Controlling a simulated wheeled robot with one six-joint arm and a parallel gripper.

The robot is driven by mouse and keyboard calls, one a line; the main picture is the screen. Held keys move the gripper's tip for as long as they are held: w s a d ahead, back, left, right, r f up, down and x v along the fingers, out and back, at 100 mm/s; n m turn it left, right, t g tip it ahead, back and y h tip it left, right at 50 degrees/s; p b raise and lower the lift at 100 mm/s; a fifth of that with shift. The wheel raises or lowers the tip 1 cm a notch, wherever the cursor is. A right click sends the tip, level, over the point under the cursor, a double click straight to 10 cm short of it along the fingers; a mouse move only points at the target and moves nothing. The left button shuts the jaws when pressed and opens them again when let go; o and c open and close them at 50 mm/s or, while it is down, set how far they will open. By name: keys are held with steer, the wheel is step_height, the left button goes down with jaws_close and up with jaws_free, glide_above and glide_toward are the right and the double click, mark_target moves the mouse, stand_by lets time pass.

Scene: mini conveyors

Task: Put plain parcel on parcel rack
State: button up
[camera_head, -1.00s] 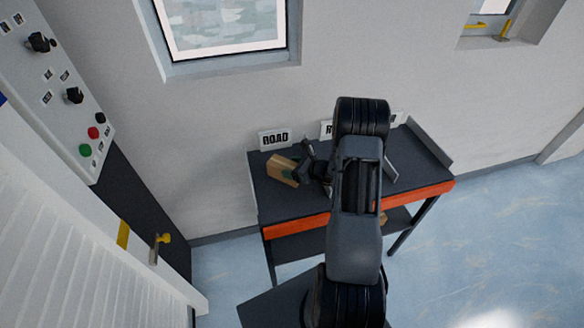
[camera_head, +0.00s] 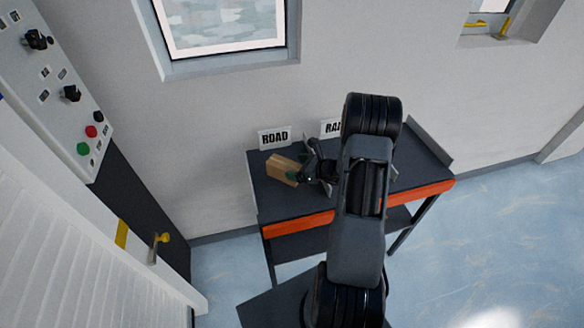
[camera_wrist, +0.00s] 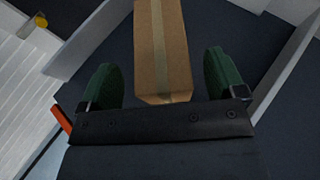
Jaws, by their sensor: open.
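A plain brown cardboard parcel (camera_head: 284,168) with a tape strip lies on the left part of a dark rack table (camera_head: 275,207) with an orange front edge, below the ROAD sign. In the wrist view the parcel (camera_wrist: 163,45) extends from the top edge down to between the two green finger pads. My gripper (camera_wrist: 160,72) is open, with one pad on each side of the parcel's near end and visible gaps to both. In the head view my gripper (camera_head: 305,170) is beside the parcel's right end, partly hidden by its own wrist.
A ROAD sign (camera_head: 275,137) and a partly covered sign starting RA (camera_head: 330,127) stand at the table's back by the wall. Light divider panels (camera_wrist: 290,60) show in the wrist view. A control panel (camera_head: 60,80) is at left; blue floor (camera_head: 500,230) is open at right.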

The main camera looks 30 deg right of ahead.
steer(key=b+v, duration=0.1)
steer(key=v, duration=0.7)
steer(key=s+a+r+n+g+y, duration=0.1)
steer(key=s+a+r+n+g, duration=0.1)
steer(key=a+r+n+g, duration=0.3)
steer(key=s+a+r+n+g, duration=0.2)
steer(key=a+r+n, duration=0.1)
steer(key=a+n, duration=0.4)
steer(key=s+a+r+n+h, duration=0.6)
steer(key=s+r+n+h, duration=0.2)
steer(key=n, duration=0.9)
steer(key=shift+s+r, duration=0.55)
steer(key=shift+s, duration=0.65)
steer(key=shift+a, duration=0.1)
